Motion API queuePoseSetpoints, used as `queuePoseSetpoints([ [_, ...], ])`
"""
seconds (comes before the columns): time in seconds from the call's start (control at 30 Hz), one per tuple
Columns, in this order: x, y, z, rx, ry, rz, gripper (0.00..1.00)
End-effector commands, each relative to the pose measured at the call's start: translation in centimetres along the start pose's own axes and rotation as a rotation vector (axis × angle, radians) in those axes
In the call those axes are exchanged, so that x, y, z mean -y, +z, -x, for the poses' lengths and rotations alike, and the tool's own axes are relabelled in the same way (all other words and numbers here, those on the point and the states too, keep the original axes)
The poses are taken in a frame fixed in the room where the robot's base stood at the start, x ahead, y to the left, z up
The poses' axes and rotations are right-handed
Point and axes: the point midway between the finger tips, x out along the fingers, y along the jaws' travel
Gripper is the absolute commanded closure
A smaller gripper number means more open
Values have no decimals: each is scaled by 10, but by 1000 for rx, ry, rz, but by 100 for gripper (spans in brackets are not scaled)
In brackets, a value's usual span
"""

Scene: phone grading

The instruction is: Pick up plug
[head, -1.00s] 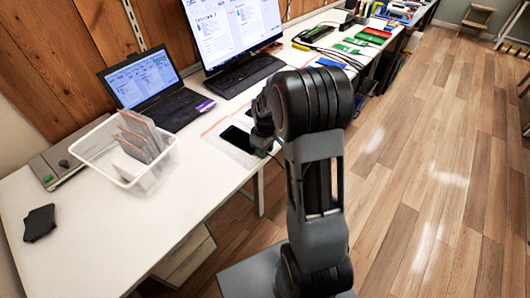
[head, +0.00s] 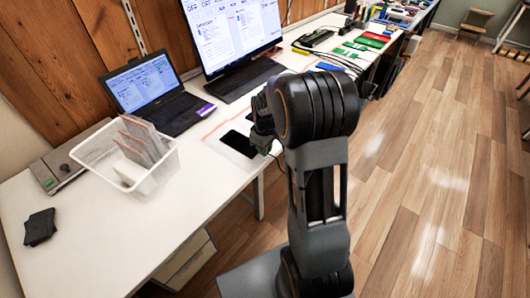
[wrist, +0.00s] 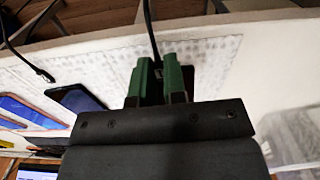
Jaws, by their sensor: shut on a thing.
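My gripper (wrist: 159,78) has green fingers and is shut on the plug at the end of a black cable (wrist: 152,32). The cable runs up from between the fingertips in the wrist view. The plug itself is mostly hidden by the fingers. In the head view my gripper (head: 262,128) is over the front edge area of the white table, beside a black phone (head: 238,143), and my arm hides part of it. Another dark cable end (wrist: 45,75) lies left of the gripper in the wrist view, near a phone (wrist: 77,100).
A white bin (head: 150,185) with grey dividers stands on the table (head: 110,245), near a laptop (head: 165,108) and a monitor with keyboard (head: 243,78). A dark cloth (head: 40,227) lies at the left. The table front is clear.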

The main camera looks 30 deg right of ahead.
Motion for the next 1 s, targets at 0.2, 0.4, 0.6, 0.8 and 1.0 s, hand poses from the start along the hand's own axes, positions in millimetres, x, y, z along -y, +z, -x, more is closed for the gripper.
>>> queuePoseSetpoints([
  [0.2,1,30,47,-4,4,-4,100],
  [0.4,3,70,79,-2,2,-6,100],
  [0.6,5,108,95,-2,2,-5,100],
  [0.8,7,129,105,-1,1,2,100],
  [1.0,17,118,85,4,-5,71,100],
])
